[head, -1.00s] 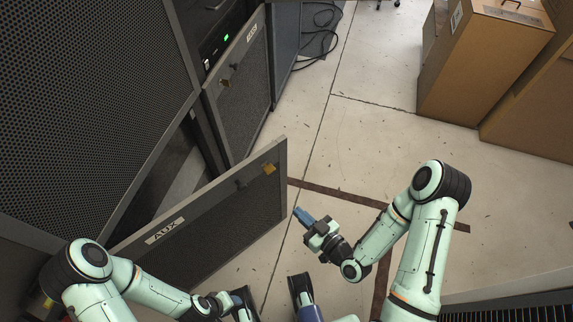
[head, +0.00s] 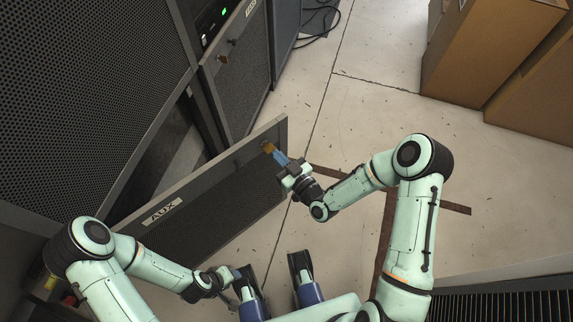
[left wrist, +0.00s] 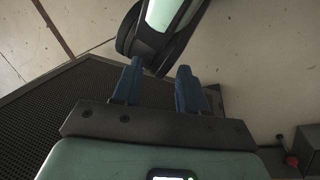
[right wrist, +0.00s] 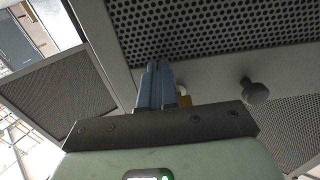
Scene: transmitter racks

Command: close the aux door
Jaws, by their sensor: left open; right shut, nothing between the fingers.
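The aux door (head: 222,180) is a dark mesh panel with a grey frame and an "AUX" label (head: 162,211). It stands swung open from the rack, with a dark gap behind it. A brass-coloured latch (head: 268,147) is near its free end. My right gripper (head: 281,158) is shut and empty, its blue fingertips at the door's outer face by the latch. In the right wrist view the fingers (right wrist: 155,84) point at the door's frame, with a dark knob (right wrist: 254,91) to their right; contact is unclear. My left gripper (left wrist: 157,85) is open and empty, low near my base.
Another rack door (head: 242,75) with a label and latch is beyond, next to a unit with a green light. Cardboard boxes (head: 490,55) stand at the upper right. Black cables (head: 318,20) lie on the floor at the back. Floor right of the door is open.

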